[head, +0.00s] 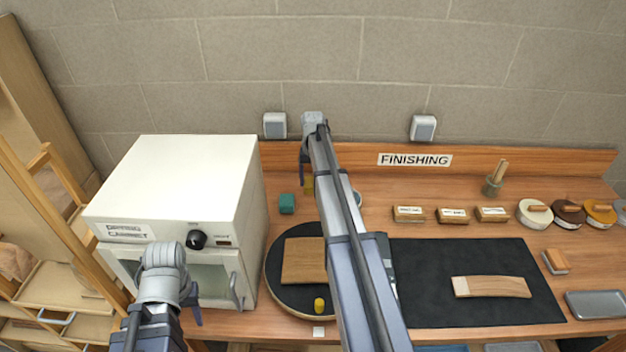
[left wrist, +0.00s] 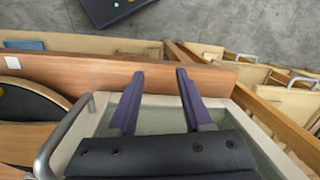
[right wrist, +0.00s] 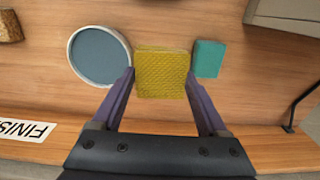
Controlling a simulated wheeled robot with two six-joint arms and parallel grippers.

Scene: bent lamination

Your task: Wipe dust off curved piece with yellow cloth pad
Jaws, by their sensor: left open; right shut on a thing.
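The yellow cloth pad (right wrist: 160,72) is between the fingers of my right gripper (right wrist: 158,78) in the right wrist view. In the head view the pad (head: 309,186) shows just below my right gripper (head: 307,165), near the back of the bench. That gripper is shut on it. The curved wooden piece (head: 500,287) lies on the black mat (head: 430,265), paler at its left end; dust is too small to make out. My left gripper (head: 194,303) is open and empty in front of the drying cabinet, and also shows in the left wrist view (left wrist: 155,75).
The drying cabinet (head: 180,180) stands left. A teal block (head: 286,203) and a round container (right wrist: 99,56) flank the pad. A dark turntable (head: 285,295) holds a wooden board and a yellow peg. Labelled blocks (head: 409,214) and round brushes (head: 535,213) line the back right.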

